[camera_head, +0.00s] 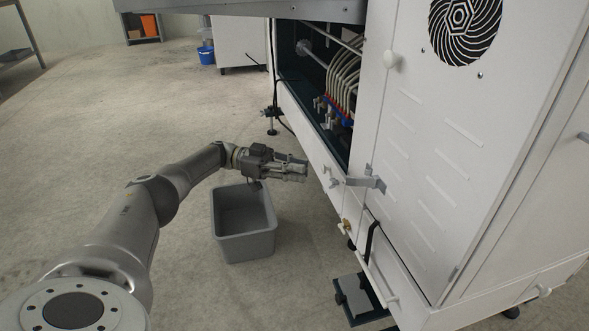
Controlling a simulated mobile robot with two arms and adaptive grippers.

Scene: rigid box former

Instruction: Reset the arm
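My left arm (135,215) reaches in from the lower left and stretches forward toward the machine. My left gripper (292,171) is at its end, above the far rim of a grey bin and just left of the white machine. Its fingers look close together, but the small side-on view does not show clearly whether they are open or shut. I see nothing held in it. My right gripper is not in view.
The white machine (420,160) fills the right side, with an open bay of hoses (345,85) and a protruding latch (366,182). A grey bin (246,247) stands on the floor below the gripper. Open floor (120,110) lies to the left.

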